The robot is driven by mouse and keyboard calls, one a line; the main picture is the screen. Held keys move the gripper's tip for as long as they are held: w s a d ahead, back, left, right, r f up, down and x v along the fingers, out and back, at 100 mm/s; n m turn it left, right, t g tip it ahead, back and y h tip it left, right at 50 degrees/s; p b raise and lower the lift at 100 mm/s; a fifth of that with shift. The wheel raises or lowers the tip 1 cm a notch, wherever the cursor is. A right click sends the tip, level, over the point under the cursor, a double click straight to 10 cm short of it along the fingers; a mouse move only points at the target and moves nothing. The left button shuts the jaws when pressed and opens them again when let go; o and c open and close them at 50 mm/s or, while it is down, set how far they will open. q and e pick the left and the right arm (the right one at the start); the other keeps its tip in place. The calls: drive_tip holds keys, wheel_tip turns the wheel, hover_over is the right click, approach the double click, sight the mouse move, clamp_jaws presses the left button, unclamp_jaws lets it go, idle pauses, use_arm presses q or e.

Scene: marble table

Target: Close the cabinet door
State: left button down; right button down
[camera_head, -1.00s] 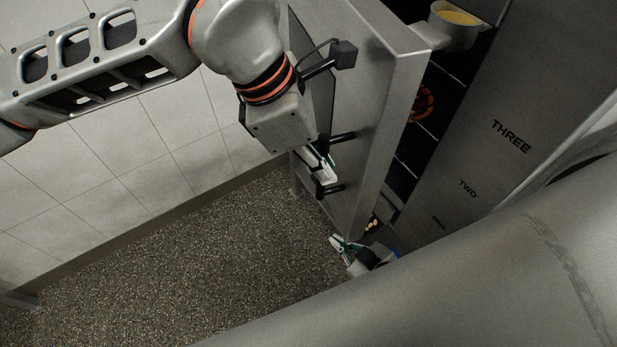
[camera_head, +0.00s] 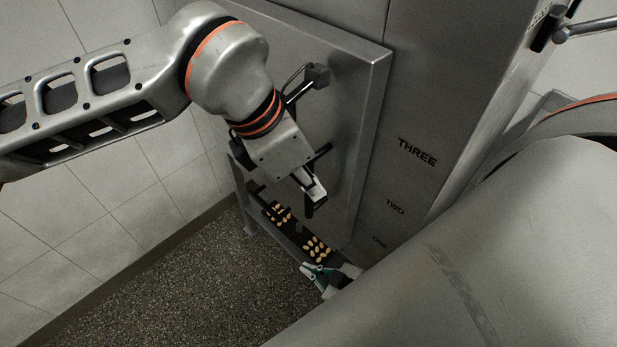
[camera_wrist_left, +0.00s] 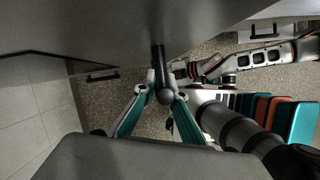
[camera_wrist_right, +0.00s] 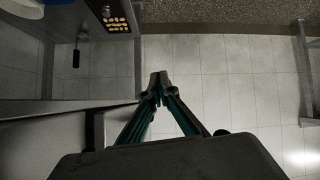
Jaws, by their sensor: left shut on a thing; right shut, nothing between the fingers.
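The grey metal cabinet door (camera_head: 352,125) stands at the center of the head view, with the cabinet's inside behind it hidden. I cannot tell whether it is fully flush. My left gripper (camera_head: 314,190) is shut on the black door handle (camera_head: 309,207) on the door's face. In the left wrist view, the left fingertips (camera_wrist_left: 160,88) close around the dark handle bar (camera_wrist_left: 158,56), beside the door's grey face (camera_wrist_left: 120,28). My right gripper (camera_head: 316,272) is low, below the door, shut and empty. Its closed fingertips (camera_wrist_right: 158,84) show in the right wrist view.
A dark tray with yellow pieces (camera_head: 317,249) lies low beneath the door, close to my right gripper. The grey panel marked THREE, TWO, ONE (camera_head: 400,190) stands to the right. Tiled wall (camera_head: 120,190) is at left; speckled floor (camera_head: 190,285) is clear.

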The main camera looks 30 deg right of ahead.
use_arm(q)
drive_tip(key=shift+w+d+r, duration=0.15)
drive_tip(key=shift+w, duration=0.05)
drive_tip(key=c, duration=2.1)
unclamp_jaws()
drive_tip(key=shift+a, duration=0.2)
drive_tip(key=shift+s, duration=0.1)
drive_tip(key=v, duration=1.2)
